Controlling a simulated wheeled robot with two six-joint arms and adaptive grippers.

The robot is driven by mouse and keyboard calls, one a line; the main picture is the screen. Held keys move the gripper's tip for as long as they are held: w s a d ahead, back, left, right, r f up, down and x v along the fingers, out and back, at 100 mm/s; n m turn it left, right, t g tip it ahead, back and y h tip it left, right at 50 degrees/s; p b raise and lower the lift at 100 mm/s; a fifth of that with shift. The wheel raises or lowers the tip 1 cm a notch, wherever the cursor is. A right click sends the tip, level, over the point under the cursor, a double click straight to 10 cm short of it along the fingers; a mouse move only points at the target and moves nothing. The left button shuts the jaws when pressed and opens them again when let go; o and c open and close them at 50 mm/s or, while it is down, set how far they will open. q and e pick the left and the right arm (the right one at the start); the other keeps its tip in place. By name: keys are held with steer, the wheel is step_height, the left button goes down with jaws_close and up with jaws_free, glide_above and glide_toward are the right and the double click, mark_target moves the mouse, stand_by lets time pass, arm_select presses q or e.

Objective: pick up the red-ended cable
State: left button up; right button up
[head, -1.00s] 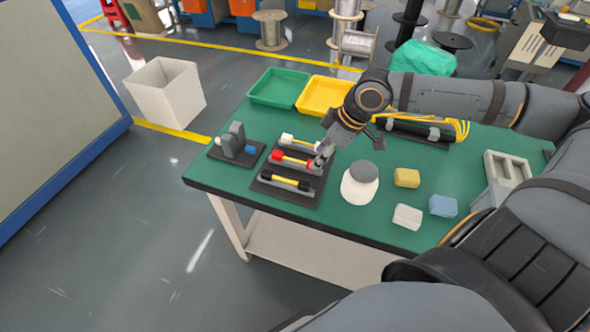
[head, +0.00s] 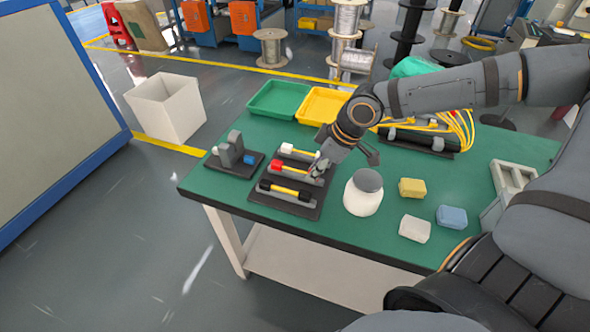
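The red-ended cable (head: 291,169) lies in the middle slot of a dark rack (head: 258,198) on the green table. Its left red end and yellow middle show. Its right end is mostly hidden by my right gripper (head: 316,170), whose fingertips are down at that end. The fingers are too small and dark to tell whether they are open or shut on the cable. A white-ended cable (head: 303,153) lies behind it and a black-ended cable (head: 285,190) in front of it, both in the same rack. My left gripper is not in view.
Yellow (head: 412,188), white (head: 415,229) and blue (head: 451,216) blocks lie further right. Green (head: 277,100) and yellow (head: 318,106) trays are behind. A grey fixture (head: 231,150) stands left.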

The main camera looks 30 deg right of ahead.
jaws_close()
steer(key=shift+r, duration=0.1)
